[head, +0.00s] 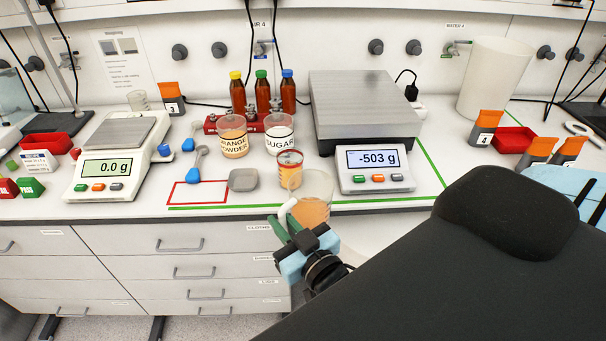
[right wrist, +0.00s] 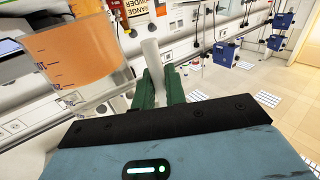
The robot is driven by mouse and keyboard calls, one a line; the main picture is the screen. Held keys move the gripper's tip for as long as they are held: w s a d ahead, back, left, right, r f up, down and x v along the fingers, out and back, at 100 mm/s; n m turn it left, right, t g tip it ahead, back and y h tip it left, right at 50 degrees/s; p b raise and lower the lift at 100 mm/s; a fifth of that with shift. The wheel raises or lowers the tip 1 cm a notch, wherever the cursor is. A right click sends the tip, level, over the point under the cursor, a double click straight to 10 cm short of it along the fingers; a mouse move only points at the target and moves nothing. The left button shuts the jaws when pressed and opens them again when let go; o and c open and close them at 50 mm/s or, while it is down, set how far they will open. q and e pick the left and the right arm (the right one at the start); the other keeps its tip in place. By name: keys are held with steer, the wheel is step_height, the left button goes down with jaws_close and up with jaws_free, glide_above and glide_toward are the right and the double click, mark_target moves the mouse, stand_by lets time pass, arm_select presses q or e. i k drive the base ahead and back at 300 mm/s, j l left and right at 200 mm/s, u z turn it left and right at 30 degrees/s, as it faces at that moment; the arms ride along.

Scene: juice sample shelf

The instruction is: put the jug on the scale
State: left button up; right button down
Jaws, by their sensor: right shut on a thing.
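The jug (head: 312,212) is clear, with orange juice in it and a white handle. It is in the air in front of the bench edge, roughly upright. My right gripper (head: 290,225) is shut on its handle, and the green fingers (right wrist: 157,92) on the handle show in the right wrist view, with the jug (right wrist: 78,60) to their left. The large scale (head: 365,110) has a bare grey plate and reads -503 g, behind and right of the jug. A smaller scale (head: 112,135) at the left reads 0.0 g. My left gripper is out of view.
A small cup of orange liquid (head: 289,170) stands just behind the jug, left of the large scale's display. Tubs of orange powder (head: 233,137) and sugar (head: 278,134) stand behind it. A white bin (head: 492,85) is at the right. A grey dish (head: 243,180) lies left.

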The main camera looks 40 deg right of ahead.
mark_target(358, 105)
steer(key=k+l, duration=0.15)
steer(key=l, duration=0.2)
steer(key=k+l, duration=0.1)
steer(key=l, duration=0.2)
steer(key=k+l, duration=0.15)
steer(key=l, duration=0.2)
steer(key=k+l, duration=0.15)
steer(key=l, duration=0.15)
steer(key=k+l, duration=0.1)
steer(key=l, duration=0.25)
steer(key=i, duration=0.5)
steer(key=z, duration=0.05)
